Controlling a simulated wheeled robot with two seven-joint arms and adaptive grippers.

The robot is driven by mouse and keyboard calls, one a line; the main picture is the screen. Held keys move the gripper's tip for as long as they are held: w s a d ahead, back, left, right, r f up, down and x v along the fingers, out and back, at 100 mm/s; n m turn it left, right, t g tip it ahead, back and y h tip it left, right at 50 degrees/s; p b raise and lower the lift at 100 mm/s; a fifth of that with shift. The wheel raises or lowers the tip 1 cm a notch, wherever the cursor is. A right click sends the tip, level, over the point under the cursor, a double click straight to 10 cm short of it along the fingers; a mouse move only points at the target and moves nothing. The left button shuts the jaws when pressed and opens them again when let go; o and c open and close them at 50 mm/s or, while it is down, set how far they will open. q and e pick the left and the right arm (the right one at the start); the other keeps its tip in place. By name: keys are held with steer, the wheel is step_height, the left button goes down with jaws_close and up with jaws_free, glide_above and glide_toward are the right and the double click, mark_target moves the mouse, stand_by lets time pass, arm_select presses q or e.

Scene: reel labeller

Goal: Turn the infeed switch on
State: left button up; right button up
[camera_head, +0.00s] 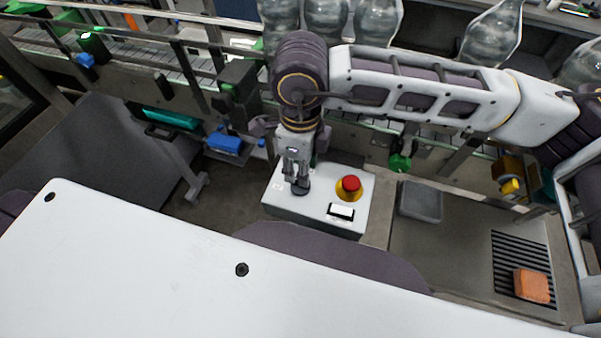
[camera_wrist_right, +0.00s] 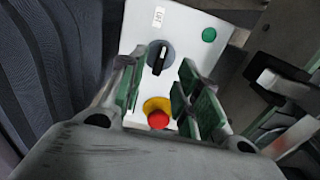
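The control box (camera_head: 318,220) is a pale panel below the conveyor. In the head view my right gripper (camera_head: 297,178) points down over its left part, with its tips at a black switch knob (camera_head: 300,188) that they partly cover. In the right wrist view the black rotary knob (camera_wrist_right: 157,58) shows beside a small white label (camera_wrist_right: 158,17), its text too small to read. My right gripper (camera_wrist_right: 162,80) has its green-padded fingers apart, with nothing between the pads; the knob lies just beyond the tips. I cannot tell whether they touch it. My left gripper is not in view.
A red emergency button (camera_head: 350,184) on a yellow base stands close right of the gripper. A white rectangular piece (camera_head: 341,211) is on the box's front part. A green round button (camera_wrist_right: 209,34) shows in the wrist view. The conveyor with clear bottles (camera_head: 326,20) runs behind.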

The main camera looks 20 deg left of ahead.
steer(key=shift+f+p, duration=0.35)
steer(key=shift+f, duration=1.85)
jaws_close()
